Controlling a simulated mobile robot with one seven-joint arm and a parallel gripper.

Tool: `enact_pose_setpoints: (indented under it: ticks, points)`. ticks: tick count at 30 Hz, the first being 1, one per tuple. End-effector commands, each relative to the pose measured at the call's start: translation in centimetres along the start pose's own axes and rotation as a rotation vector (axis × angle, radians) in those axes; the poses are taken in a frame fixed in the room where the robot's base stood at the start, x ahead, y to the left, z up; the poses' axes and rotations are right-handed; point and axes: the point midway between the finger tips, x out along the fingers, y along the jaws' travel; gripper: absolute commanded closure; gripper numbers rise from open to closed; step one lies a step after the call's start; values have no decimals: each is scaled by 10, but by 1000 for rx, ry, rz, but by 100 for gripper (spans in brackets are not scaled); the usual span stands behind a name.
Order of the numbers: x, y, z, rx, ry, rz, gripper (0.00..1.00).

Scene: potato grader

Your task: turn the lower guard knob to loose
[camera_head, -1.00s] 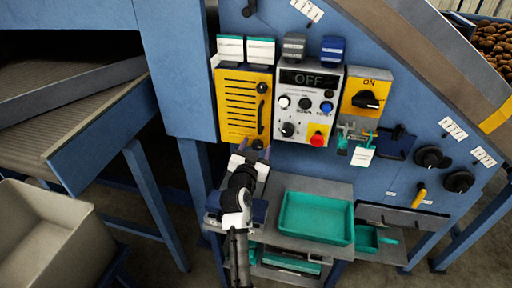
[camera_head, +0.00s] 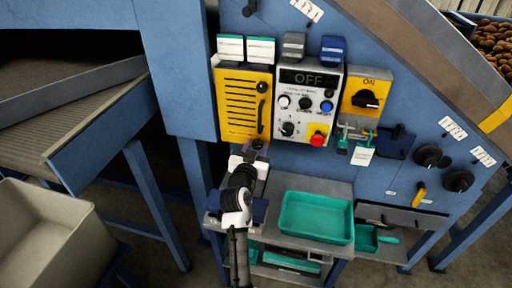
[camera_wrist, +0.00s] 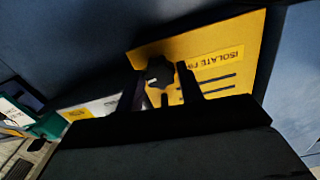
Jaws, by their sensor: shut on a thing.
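The yellow guard (camera_head: 240,103) hangs on the blue machine wall, with slots, a dark handle and a round upper knob (camera_head: 262,87). The dark lower guard knob (camera_head: 257,144) is at its bottom right corner, partly hidden by my gripper (camera_head: 255,150). In the wrist view the lobed black lower knob (camera_wrist: 158,74) sits between the two fingers of my gripper (camera_wrist: 161,78), which are shut on it. The yellow guard (camera_wrist: 212,50) fills the background there. The knob's marking is too small to read.
The control box (camera_head: 307,105) with its red button (camera_head: 317,139) is right of the guard. A yellow switch box (camera_head: 365,93) reads ON. A green tray (camera_head: 317,217) stands on the shelf below, right of my arm. A pale bin (camera_head: 45,235) is at the lower left.

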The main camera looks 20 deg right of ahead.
Motion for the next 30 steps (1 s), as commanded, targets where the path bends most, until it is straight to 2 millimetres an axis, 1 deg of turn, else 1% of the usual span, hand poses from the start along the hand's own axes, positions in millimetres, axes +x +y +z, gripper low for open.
enact_pose_setpoints:
  ticks: [30]
  points:
    - [0, -3, -2, -944, 1, -1, 86]
